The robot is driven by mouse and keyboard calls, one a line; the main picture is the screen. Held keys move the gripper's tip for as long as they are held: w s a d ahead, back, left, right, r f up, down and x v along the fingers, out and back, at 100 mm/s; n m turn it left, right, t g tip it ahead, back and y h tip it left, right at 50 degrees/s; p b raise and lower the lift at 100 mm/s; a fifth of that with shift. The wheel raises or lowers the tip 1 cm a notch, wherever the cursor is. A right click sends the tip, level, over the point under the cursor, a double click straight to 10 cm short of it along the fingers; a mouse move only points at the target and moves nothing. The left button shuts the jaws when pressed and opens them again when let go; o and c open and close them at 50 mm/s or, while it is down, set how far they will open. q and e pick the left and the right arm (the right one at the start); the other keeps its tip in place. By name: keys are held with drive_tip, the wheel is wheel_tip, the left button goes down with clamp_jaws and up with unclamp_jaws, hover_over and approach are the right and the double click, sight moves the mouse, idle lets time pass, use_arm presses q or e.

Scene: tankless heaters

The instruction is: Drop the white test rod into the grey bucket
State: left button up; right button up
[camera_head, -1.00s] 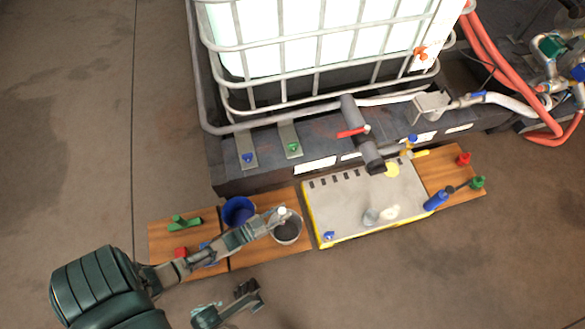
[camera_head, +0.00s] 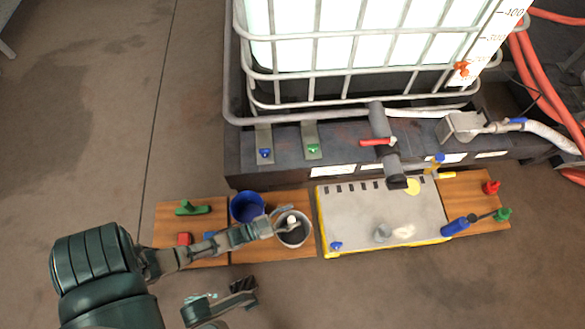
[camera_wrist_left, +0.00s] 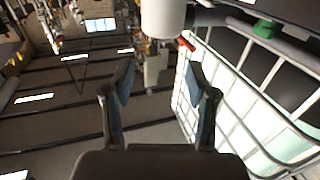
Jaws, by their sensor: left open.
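The grey bucket (camera_head: 305,239) stands on a wooden board, right of the blue bucket. The pale top of the white test rod (camera_head: 291,221) shows within the grey bucket's opening, beside my left fingers. I cannot tell whether the rod touches the bucket's bottom. My left gripper (camera_head: 282,221) reaches in from the left over the bucket's rim, open. In the left wrist view the two fingers (camera_wrist_left: 160,95) are spread with nothing between them.
The blue bucket (camera_head: 246,207) stands close left of the grey one. A yellow-edged grey tray (camera_head: 350,215) lies to the right, under a grey pipe (camera_head: 384,145) with a red handle. The caged tank (camera_head: 350,60) stands behind. Floor in front is mostly clear.

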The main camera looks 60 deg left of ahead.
use_arm(q)
drive_tip(key=s+a, duration=0.1)
drive_tip(key=s, duration=1.1)
drive_tip(key=shift+a+f, duration=0.1)
